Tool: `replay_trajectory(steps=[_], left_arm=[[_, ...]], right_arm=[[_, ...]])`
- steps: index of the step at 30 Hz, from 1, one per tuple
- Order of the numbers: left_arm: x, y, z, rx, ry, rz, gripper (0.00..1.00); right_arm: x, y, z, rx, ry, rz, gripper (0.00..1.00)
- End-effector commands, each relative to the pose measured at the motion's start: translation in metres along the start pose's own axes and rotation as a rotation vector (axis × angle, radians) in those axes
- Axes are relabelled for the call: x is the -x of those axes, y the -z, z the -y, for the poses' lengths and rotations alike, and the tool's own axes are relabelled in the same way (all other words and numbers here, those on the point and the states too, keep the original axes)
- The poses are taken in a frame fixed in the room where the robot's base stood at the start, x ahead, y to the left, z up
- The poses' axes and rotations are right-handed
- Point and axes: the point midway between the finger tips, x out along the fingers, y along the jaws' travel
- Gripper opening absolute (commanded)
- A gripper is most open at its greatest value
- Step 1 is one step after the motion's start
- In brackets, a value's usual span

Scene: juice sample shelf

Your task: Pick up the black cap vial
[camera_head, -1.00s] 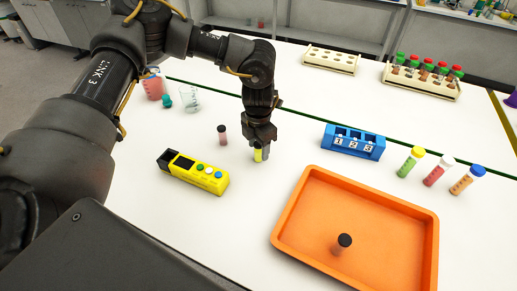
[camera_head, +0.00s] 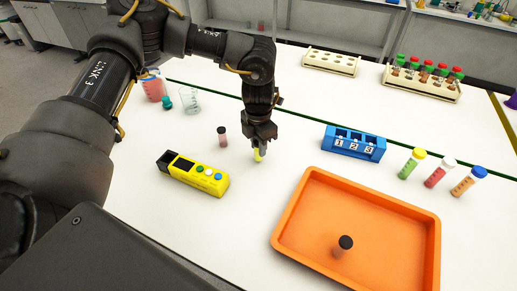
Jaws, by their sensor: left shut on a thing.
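My left gripper (camera_head: 259,146) points down over the white table and is shut on a small vial with yellow-green contents (camera_head: 258,156). The gripper hides the top of this vial, so I cannot see its cap. A black-capped vial with dark pinkish contents (camera_head: 222,137) stands upright on the table just left of the gripper, apart from it. Another black-capped vial (camera_head: 344,246) with dark reddish contents stands in the orange tray (camera_head: 286,226). My right gripper is not in view.
A yellow device with buttons (camera_head: 193,173) lies in front left of the gripper. A blue numbered rack (camera_head: 354,143) stands to the right. Several capped tubes (camera_head: 437,171) stand further right. A beaker (camera_head: 190,99) and a pink container (camera_head: 153,88) are at the back left.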

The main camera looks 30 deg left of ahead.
Motion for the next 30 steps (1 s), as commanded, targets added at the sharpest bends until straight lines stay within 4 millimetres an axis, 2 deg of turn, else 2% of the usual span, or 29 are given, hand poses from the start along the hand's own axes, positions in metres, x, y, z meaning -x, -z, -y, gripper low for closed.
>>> replay_trajectory(steps=[3, 11, 15, 21, 30], left_arm=[[0.016, -0.001, 0.000, 0.000, 0.000, 0.007, 0.04], [0.077, 0.044, 0.023, -0.004, 0.000, 0.007, 0.04], [0.092, 0.075, 0.040, -0.007, -0.001, 0.005, 0.04], [0.109, 0.107, 0.056, -0.004, -0.003, 0.004, 0.04], [0.119, 0.124, 0.065, -0.001, 0.000, 0.001, 0.04]], right_arm=[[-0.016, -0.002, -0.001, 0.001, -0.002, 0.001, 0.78], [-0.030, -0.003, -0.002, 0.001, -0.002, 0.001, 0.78], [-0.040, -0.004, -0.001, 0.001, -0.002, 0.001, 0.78], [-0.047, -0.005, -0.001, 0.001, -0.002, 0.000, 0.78], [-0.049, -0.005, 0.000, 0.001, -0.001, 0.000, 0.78]])
